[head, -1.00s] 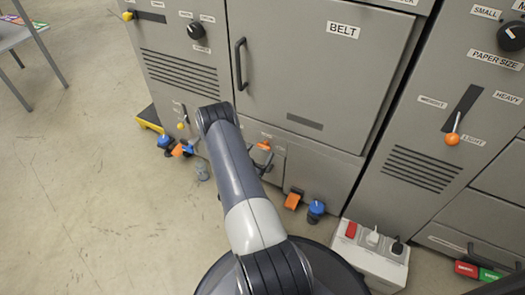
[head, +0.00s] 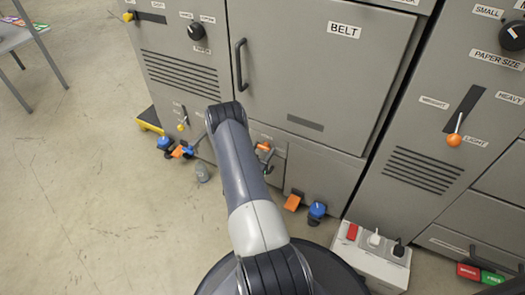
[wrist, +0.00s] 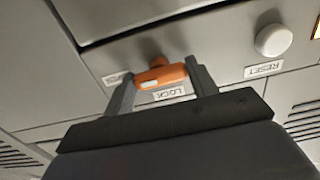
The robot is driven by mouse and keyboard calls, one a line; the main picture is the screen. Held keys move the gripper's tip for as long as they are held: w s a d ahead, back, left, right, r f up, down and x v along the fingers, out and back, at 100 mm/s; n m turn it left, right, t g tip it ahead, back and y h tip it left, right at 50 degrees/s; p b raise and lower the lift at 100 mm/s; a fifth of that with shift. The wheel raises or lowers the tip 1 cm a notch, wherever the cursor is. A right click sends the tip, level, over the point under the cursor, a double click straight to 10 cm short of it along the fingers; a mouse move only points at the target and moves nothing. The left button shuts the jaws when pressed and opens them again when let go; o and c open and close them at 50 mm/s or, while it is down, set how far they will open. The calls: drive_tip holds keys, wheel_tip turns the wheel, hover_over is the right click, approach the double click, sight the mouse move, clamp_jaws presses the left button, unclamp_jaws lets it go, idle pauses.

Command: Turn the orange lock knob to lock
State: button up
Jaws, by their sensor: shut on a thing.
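The orange lock knob (wrist: 166,74) sits on the grey machine front in the wrist view, its bar lying nearly crosswise and slightly tilted, with a pale mark near its left end. My gripper (wrist: 160,82) is shut on it, one finger at each end of the bar. A LOCK label (wrist: 169,93) is just below the knob, and another label (wrist: 118,78), partly hidden by the left finger, is to its left. In the head view the knob (head: 264,147) shows small beside my gripper (head: 266,155), partly behind my arm.
A white round button (wrist: 273,40) above a RESET label is right of the knob. Open floor lies left.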

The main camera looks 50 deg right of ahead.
drive_tip(key=shift+c, duration=0.9)
drive_tip(key=shift+n, duration=0.3)
drive_tip(key=shift+f+n+b, duration=0.15)
drive_tip(key=shift+n+b, duration=0.5)
drive_tip(key=shift+n, duration=0.15)
drive_tip(key=n+b, duration=0.2)
drive_tip(key=n, duration=0.4)
drive_tip(key=n+b, duration=0.1)
drive_tip(key=n, duration=0.3)
drive_tip(key=shift+n, duration=2.9)
